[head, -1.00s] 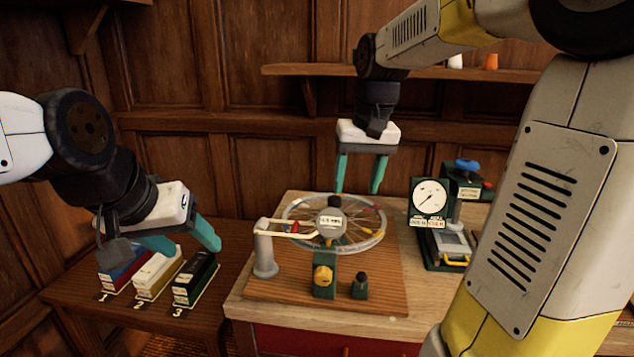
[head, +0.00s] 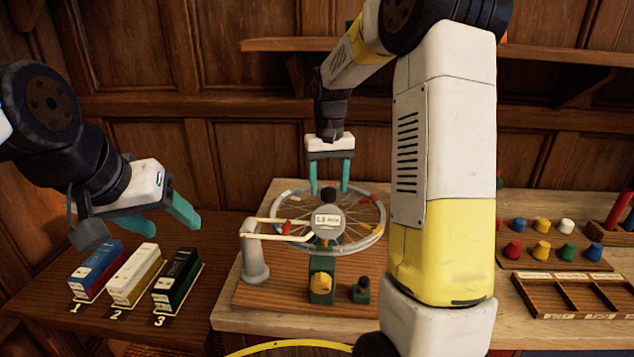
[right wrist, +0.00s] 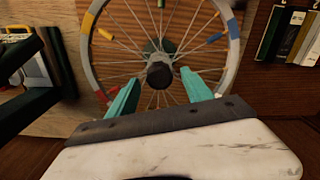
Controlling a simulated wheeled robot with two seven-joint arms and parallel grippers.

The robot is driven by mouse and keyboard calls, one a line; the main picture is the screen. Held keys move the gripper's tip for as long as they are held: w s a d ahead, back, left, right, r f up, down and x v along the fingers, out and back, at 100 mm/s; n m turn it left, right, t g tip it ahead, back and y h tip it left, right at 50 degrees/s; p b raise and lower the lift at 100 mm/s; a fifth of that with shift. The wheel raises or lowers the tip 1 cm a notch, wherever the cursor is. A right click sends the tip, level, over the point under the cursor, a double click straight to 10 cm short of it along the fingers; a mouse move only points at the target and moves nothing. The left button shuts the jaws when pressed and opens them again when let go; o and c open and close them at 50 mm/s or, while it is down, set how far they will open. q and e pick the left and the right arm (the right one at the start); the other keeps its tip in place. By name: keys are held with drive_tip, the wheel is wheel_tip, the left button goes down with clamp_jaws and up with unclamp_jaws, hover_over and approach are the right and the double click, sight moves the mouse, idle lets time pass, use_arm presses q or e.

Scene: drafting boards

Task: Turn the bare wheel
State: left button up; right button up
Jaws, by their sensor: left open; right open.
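The bare wheel (head: 378,236) is a spoked wheel lying flat, with coloured marks around its rim and no tyre. It sits on a wooden base (head: 275,290) with a grey post (head: 254,262), a pale arm reaching over the rim, and a small round readout (head: 328,226) in front of the dark hub. My right gripper (head: 329,191) is open and empty, pointing down above the far part of the wheel. In the right wrist view its fingers (right wrist: 160,74) flank the dark hub (right wrist: 160,75). Its height above the wheel is unclear. My left gripper (head: 172,227) is open and empty, away from the wheel.
Boxes numbered 1 (head: 98,268), 2 (head: 132,275) and 3 (head: 177,280) stand on the lower left table. Coloured knobs (head: 542,250) and a divided wooden tray (head: 575,295) are on the right. My right arm hides the bench between them and the wheel.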

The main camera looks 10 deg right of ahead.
drive_tip(key=shift+f, duration=0.35)
clamp_jaws()
